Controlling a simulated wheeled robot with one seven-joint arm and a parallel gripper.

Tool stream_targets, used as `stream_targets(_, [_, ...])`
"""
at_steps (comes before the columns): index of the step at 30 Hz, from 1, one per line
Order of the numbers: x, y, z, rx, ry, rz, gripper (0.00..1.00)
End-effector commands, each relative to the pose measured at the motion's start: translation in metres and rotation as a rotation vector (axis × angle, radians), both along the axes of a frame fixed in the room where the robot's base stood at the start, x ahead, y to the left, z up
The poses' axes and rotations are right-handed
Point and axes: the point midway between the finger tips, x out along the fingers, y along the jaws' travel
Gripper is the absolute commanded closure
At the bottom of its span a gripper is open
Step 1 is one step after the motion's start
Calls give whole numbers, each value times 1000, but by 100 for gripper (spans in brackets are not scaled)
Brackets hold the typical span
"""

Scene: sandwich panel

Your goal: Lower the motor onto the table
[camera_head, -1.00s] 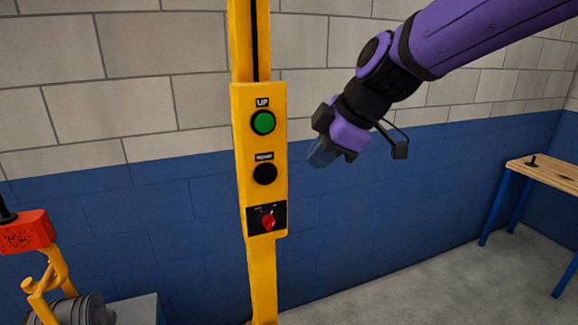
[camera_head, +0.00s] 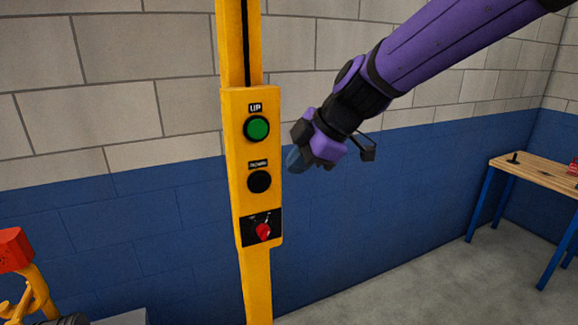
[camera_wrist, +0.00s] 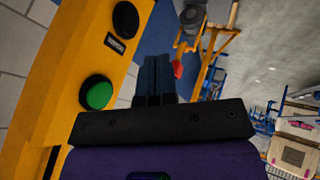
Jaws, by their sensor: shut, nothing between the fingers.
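The yellow control panel (camera_head: 249,200) stands upright on its post near the middle of the head view. It carries a green UP button (camera_head: 257,129), a black DOWN button (camera_head: 259,182) and a red rotary switch (camera_head: 263,232). My gripper (camera_head: 293,160) is shut and empty, just right of the panel, level between the two buttons. The wrist view shows its closed fingers (camera_wrist: 157,75) beside the green button (camera_wrist: 97,93) and black button (camera_wrist: 126,19), apart from both. The grey motor (camera_head: 72,320) shows only at the bottom left edge, mostly cut off, near a yellow hook arm.
A red block (camera_head: 15,250) tops the yellow hoist part at the left. A grey table surface (camera_head: 122,318) shows at the bottom left. A wooden workbench (camera_head: 540,175) with blue legs stands at the right. The floor between is clear.

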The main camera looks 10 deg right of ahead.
Motion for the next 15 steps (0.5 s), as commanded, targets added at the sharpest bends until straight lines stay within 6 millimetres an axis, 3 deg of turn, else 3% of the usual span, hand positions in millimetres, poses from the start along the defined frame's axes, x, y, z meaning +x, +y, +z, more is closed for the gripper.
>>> stream_targets(15, [28, 42, -69, 0, 5, 2, 100])
